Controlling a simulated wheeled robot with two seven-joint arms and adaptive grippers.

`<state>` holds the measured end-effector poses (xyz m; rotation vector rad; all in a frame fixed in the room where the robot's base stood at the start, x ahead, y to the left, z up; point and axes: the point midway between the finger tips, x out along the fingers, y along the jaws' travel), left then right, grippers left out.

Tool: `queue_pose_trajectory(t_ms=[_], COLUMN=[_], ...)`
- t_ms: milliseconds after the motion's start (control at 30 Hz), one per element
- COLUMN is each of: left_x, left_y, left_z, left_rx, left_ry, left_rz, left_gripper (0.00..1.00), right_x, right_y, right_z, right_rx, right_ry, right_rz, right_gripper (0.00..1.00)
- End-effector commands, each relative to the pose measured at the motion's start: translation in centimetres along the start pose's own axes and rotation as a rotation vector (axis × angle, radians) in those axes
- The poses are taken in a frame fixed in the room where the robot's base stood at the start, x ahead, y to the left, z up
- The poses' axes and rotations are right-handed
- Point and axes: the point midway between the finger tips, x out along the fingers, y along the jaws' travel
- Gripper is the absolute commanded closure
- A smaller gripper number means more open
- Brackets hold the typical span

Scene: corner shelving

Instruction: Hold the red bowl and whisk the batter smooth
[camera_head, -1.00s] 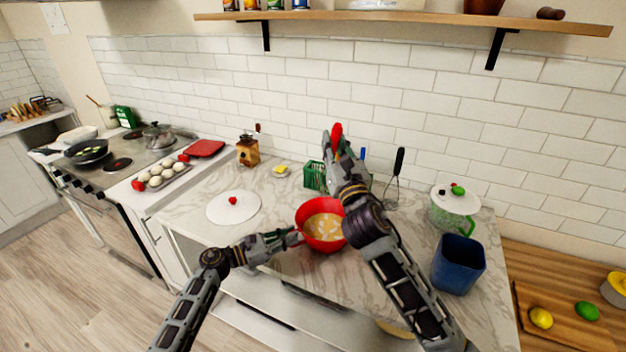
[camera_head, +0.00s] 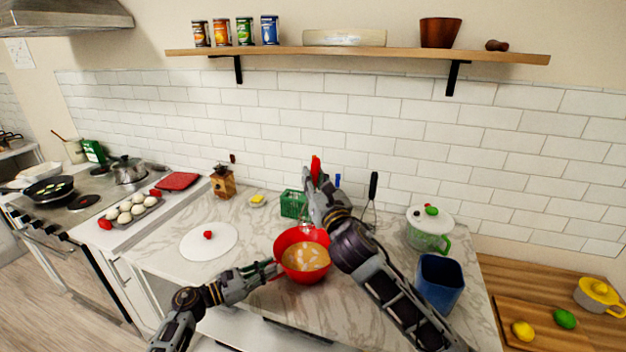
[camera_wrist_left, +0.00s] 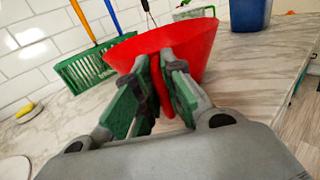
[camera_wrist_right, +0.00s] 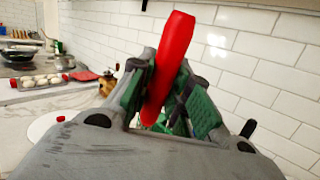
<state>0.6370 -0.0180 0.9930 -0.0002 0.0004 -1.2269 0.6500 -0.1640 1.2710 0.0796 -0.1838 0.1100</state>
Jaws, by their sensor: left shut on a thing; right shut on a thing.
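The red bowl (camera_head: 281,248) stands on the marble counter with tan batter (camera_head: 305,257) in it; paler patches show on the batter. My left gripper (camera_head: 272,270) is shut on the bowl's near-left side. In the left wrist view its green-padded fingers pinch the red wall (camera_wrist_left: 190,45). My right gripper (camera_head: 314,180) is above and behind the bowl, shut on an upright red handle (camera_wrist_right: 170,65). The handle's top also shows in the head view (camera_head: 316,167). What is below the handle is hidden by my gripper and arm, so I cannot see whether a whisk head touches the batter.
A green basket (camera_head: 293,204) stands behind the bowl, and a black-handled whisk (camera_head: 373,188) to its right. A blue container (camera_head: 440,280) and a lidded green-handled bowl (camera_head: 430,232) stand at right. A white round board (camera_head: 208,243) lies left. The wall shelf (camera_head: 350,54) is above.

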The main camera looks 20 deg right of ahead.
Motion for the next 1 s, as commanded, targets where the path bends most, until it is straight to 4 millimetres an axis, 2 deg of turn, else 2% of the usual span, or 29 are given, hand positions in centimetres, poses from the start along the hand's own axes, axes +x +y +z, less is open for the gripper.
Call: queue_pose_trajectory(t_ms=[367, 1000], left_x=[0.0, 0.0], left_y=[0.0, 0.0], left_z=[0.0, 0.0], left_rx=[0.0, 0.0], left_ry=[-0.001, -0.001], left_rz=[0.001, 0.001], left_gripper=[1.0, 1.0], right_x=[-0.7, -2.6], right_y=[-0.3, -0.9], right_z=[-0.9, -3.6], right_rx=[0.001, 0.0], right_ry=[0.001, 0.0], right_rz=[-0.001, 0.0], right_gripper=[1.0, 1.0])
